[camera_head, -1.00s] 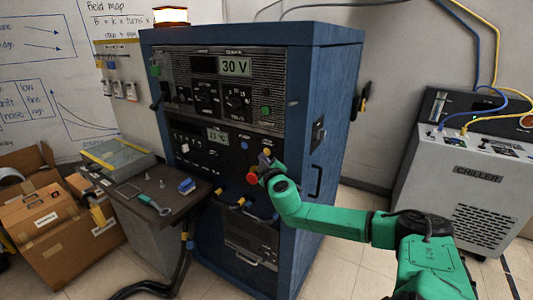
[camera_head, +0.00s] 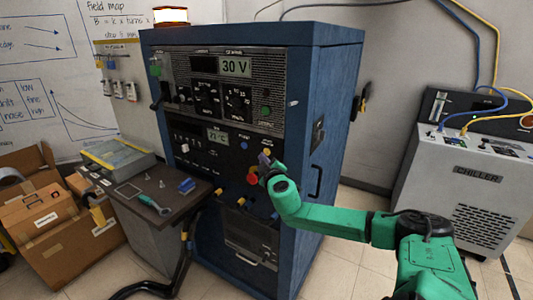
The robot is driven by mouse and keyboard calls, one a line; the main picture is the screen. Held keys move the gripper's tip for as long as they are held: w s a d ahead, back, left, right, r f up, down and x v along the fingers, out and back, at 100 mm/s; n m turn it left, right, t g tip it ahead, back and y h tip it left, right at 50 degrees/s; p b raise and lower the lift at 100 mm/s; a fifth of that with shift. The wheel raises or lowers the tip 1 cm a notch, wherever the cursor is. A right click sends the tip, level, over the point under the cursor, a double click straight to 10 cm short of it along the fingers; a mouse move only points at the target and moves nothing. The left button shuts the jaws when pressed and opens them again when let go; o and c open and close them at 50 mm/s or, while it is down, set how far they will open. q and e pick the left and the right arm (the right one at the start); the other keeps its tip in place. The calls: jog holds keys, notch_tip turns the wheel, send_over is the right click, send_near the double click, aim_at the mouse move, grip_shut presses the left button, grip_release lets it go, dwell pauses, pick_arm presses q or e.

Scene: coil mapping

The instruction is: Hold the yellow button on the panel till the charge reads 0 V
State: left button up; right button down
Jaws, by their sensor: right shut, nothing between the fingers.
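The panel (camera_head: 228,150) is on the front of a tall blue cabinet. A small yellow button (camera_head: 267,149) shows at the panel's right side, partly covered by my right gripper (camera_head: 264,160). My right gripper is shut and empty, its tip right at the button. I cannot tell whether the tip touches or presses it. A display (camera_head: 235,67) higher on the cabinet reads 30 V. My left gripper is out of view.
A shelf (camera_head: 150,190) with tools juts out at left. A chiller (camera_head: 460,180) stands at right.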

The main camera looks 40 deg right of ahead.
jog(key=shift+w+d+b, duration=0.15)
jog(key=shift+d+b, duration=0.2)
jog(key=shift+d, duration=0.05)
jog(key=shift+w+d, duration=0.1)
jog(key=shift+d, duration=0.3)
dwell(2.2)
jog(key=shift+a, duration=0.15)
dwell(2.0)
jog(key=shift+s+a, duration=0.25)
jog(key=shift+a, duration=0.4)
jog(key=shift+a, duration=0.1)
